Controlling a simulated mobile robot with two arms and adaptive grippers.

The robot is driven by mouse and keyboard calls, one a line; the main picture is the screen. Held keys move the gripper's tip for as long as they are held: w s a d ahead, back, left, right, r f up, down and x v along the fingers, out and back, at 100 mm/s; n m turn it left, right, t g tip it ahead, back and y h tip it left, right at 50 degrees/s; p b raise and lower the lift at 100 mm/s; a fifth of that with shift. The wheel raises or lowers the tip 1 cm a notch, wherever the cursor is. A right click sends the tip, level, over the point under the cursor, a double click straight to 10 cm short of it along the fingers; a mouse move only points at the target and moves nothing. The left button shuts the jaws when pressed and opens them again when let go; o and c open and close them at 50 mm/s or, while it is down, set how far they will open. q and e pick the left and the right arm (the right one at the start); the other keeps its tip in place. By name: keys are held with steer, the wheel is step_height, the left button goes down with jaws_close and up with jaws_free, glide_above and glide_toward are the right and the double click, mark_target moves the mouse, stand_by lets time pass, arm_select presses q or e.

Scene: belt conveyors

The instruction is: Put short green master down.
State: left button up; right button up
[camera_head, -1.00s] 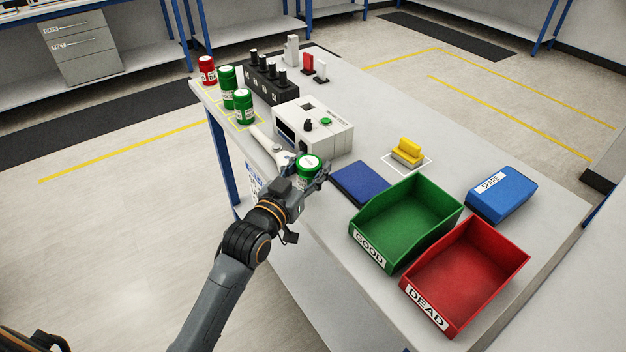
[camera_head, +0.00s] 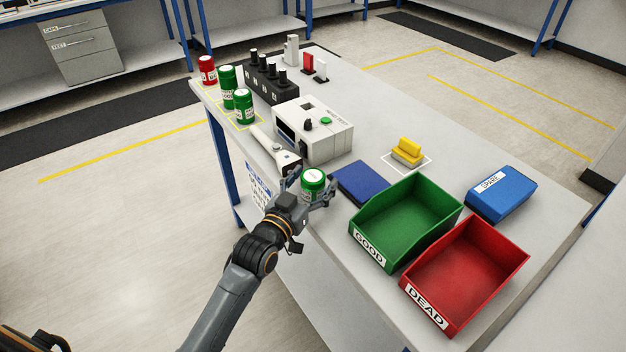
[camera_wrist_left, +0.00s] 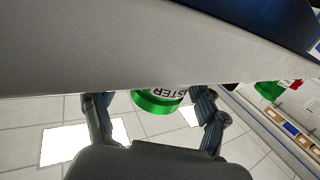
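The short green master (camera_head: 313,178) is a green can with a white-topped lid. It is upright at the near edge of the table, in front of the tester. It also shows in the left wrist view (camera_wrist_left: 157,105), upside down, with "STER" readable and its lower part hidden by the table edge. My left gripper (camera_head: 312,190) is around it, one finger on each side. In the left wrist view the fingers are spread, with a gap visible on both sides of the can. My right gripper is not in view.
A blue pad (camera_head: 360,183), the green GOOD bin (camera_head: 440,232) and the red DEAD bin (camera_head: 495,300) are to the right. Other green cans (camera_head: 243,105) and a red can (camera_head: 207,72) stand at the far left.

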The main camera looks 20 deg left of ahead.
arm_select(q)
steer(key=shift+s+r, duration=0.1)
steer(key=shift+r, duration=0.05)
steer(key=s+a, duration=0.2)
steer(key=s, duration=0.9)
steer(key=shift+s+a+b, duration=0.15)
steer(key=shift+s+b, duration=0.15)
steer(key=shift+b, duration=0.15)
